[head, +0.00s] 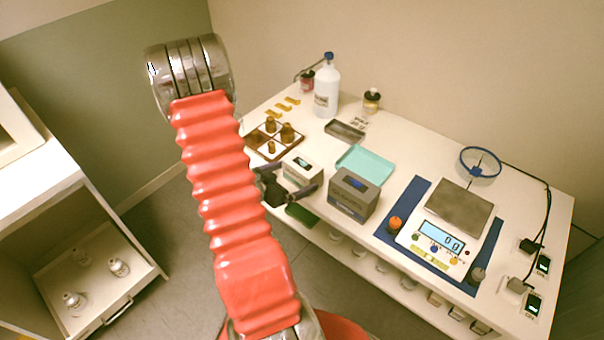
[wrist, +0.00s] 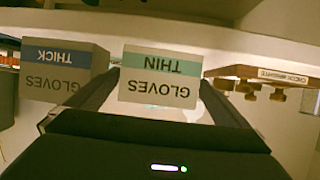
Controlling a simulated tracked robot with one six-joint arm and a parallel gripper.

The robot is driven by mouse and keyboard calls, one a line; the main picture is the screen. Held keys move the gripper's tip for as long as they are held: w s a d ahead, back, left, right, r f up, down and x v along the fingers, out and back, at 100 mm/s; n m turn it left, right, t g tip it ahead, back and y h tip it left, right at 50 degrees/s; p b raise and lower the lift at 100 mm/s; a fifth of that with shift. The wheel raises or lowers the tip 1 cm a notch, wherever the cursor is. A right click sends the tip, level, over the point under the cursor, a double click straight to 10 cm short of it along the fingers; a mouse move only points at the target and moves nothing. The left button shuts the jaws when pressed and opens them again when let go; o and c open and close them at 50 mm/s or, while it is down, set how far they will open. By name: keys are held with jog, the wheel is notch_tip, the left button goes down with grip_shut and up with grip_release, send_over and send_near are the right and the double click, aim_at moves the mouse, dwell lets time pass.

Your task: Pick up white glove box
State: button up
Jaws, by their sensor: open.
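In the wrist view the white glove box (wrist: 158,92) is upside down in the picture, with a pale green band reading THIN above GLOVES. My gripper (head: 288,181) is open at its front side. In the wrist view the fingers of my gripper (wrist: 159,84) appear on either side of the box, with small gaps. I cannot tell how far the fingertips reach along it.
A grey glove box (head: 352,194) marked THICK stands close on the right. A teal tray (head: 365,164) lies behind. A scale (head: 440,238) stands farther right. A shelf with small bottles runs below the tabletop.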

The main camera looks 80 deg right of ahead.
jog(key=x, duration=0.4)
jog(key=shift+d, duration=0.1)
dwell(0.4)
jog(key=shift+r, duration=0.1)
jog(key=c, duration=1)
jog(key=shift+r, duration=0.1)
jog(key=shift+r, duration=4.9)
